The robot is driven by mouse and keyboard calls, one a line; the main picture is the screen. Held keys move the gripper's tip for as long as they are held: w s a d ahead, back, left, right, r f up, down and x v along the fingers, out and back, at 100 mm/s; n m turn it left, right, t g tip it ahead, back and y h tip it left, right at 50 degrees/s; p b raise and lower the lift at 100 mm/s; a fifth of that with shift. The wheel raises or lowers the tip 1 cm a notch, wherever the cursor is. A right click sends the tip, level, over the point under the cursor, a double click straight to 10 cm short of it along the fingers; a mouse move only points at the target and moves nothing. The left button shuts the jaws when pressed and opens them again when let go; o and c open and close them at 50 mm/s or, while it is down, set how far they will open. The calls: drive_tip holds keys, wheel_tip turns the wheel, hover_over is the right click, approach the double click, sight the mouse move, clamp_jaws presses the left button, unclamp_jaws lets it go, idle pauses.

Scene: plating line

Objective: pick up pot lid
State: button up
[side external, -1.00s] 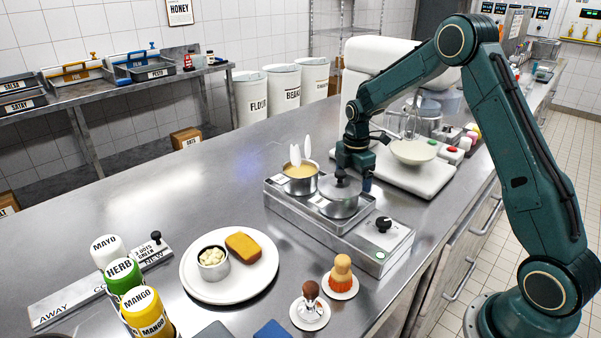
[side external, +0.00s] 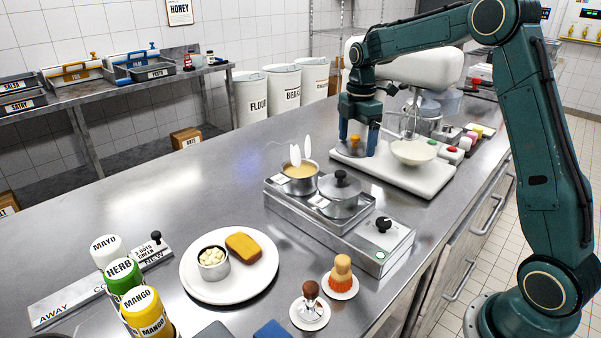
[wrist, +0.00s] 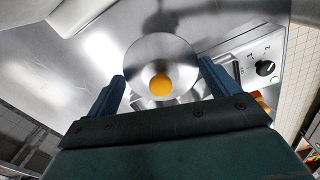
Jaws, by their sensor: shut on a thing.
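My gripper (side external: 359,153) is above the far side of the counter, behind the burner unit. Its fingers, set wide, are on opposite sides of a round metal pot lid with an orange knob (wrist: 160,84). In the side view only the orange knob (side external: 355,141) and part of the lid show between the fingers. Another lid with a black knob (side external: 340,181) sits on a pot (side external: 338,203) on the burner unit, below and nearer than my gripper. An open pot of yellowish soup (side external: 299,184) stands beside it.
A white stand mixer (side external: 424,183) with a pale bowl (side external: 413,153) stands close to the right of my gripper. The counter's left middle is clear.

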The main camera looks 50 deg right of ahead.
sight(357, 136)
wheel_tip(357, 136, up, 7)
idle(0.3)
idle(0.5)
drive_tip(key=w+a+f, duration=0.1)
drive_tip(key=w+a, duration=0.2)
drive_tip(key=a, duration=0.3)
drive_tip(key=w+a+f, duration=0.1)
drive_tip(key=w+a, duration=0.2)
drive_tip(key=a, duration=0.4)
drive_tip(key=shift+a, duration=0.3)
drive_tip(key=shift+f, duration=0.15)
drive_tip(key=shift+f, duration=3)
drive_tip(key=shift+f, duration=0.2)
drive_tip(key=o, duration=0.8)
drive_tip(key=shift+c, duration=0.2)
